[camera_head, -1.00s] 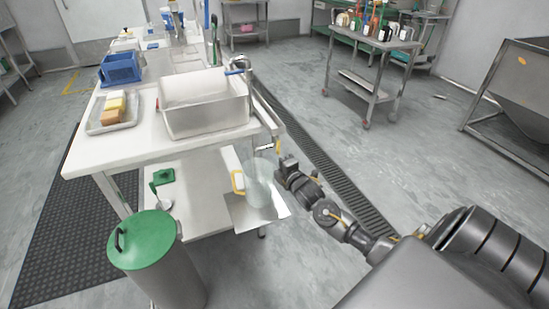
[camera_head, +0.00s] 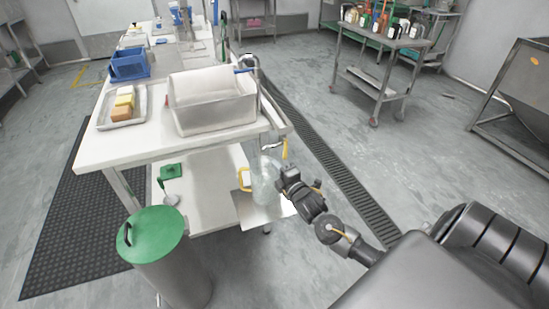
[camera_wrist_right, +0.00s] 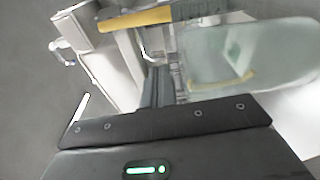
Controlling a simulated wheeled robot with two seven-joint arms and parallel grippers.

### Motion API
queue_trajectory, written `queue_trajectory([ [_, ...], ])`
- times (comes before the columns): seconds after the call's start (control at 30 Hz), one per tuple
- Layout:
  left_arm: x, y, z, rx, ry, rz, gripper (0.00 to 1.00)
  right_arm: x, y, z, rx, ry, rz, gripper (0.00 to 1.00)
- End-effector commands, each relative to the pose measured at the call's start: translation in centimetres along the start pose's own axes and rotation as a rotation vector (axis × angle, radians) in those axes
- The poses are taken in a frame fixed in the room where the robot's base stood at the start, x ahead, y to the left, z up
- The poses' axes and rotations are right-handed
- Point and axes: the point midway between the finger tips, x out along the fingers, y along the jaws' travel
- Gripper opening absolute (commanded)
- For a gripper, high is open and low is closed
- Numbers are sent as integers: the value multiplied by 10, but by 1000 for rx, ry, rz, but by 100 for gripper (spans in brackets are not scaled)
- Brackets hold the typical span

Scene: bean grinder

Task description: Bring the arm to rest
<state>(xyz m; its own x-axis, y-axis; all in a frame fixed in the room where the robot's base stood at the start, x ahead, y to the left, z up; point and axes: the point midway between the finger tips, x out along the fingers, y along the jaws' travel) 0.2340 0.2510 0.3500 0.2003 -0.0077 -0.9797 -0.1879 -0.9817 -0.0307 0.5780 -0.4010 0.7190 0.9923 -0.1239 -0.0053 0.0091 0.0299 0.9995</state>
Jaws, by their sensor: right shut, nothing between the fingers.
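My right gripper (camera_head: 285,169) is shut and empty at the table's near right corner. It is just right of a clear jug (camera_head: 265,186) with a yellow handle (camera_head: 245,179). The jug stands upright on a metal plate (camera_head: 247,215) below the table top. A yellow lever (camera_head: 285,148) stands close above the gripper; I cannot tell whether they touch. A pale see-through streak shows above the jug; I cannot tell if it is liquid. In the right wrist view a yellow bar (camera_wrist_right: 135,20) and the jug (camera_wrist_right: 225,55) are close ahead. My left gripper is out of view.
A steel basin (camera_head: 215,115) and a tray (camera_head: 105,121) of coloured blocks stand on the white table (camera_head: 115,151). A green-lidded bin (camera_head: 170,262) stands in front. Floor right of the table (camera_head: 345,145) is open, up to a bottle cart (camera_head: 385,65).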

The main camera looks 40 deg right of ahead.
Motion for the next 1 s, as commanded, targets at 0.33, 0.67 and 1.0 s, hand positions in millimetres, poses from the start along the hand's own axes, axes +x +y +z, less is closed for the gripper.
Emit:
queue_trajectory([
  [0.33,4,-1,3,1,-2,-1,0,-50,0,1,-1,-2,0,0],
  [0.67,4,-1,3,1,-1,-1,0,-54,0,1,-1,-1,1,0],
  [1.0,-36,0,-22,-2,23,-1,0,-91,-40,-30,277,-17,-234,0],
])
